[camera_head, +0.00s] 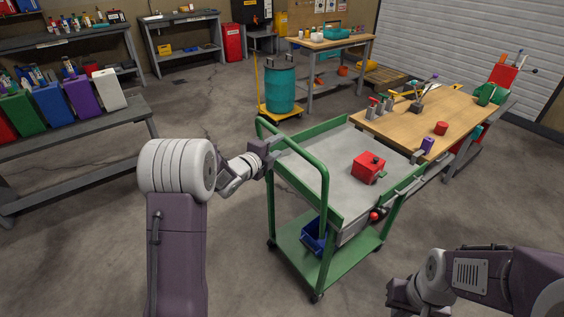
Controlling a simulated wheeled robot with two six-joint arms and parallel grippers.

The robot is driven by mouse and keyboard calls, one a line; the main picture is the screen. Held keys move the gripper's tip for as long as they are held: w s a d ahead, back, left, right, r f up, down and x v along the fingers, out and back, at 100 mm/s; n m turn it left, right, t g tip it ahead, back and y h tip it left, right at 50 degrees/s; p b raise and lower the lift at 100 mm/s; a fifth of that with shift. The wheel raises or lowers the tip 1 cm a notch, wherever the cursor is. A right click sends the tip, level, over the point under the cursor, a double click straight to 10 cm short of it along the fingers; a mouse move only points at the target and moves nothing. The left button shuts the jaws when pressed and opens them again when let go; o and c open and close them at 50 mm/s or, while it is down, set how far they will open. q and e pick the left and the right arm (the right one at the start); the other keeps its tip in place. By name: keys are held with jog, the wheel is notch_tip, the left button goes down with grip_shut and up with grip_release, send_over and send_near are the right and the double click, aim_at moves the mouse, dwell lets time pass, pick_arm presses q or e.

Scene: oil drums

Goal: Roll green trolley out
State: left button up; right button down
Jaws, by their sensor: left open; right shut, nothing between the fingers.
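The green trolley (318,253) stands upright in the middle, with a grey top tray, a green lower shelf and a green push handle (303,157) on its left side. My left gripper (272,146) is at the far part of this handle and is open. I cannot tell whether its fingers touch the bar or are around it. My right gripper (394,297) is shut and empty, low at the right, in front of the trolley and apart from it.
A red box (368,168) sits on the trolley's tray, and a blue bin (314,236) on its lower shelf. A wooden workbench (461,116) stands close at the right. A teal drum (280,89) is on a yellow cart behind.

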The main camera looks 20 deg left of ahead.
pick_arm(q)
jog(key=shift+w+d+r+m, duration=0.15)
jog(key=shift+m, duration=0.25)
jog(key=shift+w+d, duration=0.15)
jog(key=shift+w, duration=0.1)
jog(key=p+x, duration=0.1)
jog(key=x, duration=0.7)
jog(key=shift+w, duration=0.2)
grip_shut()
dwell(0.6)
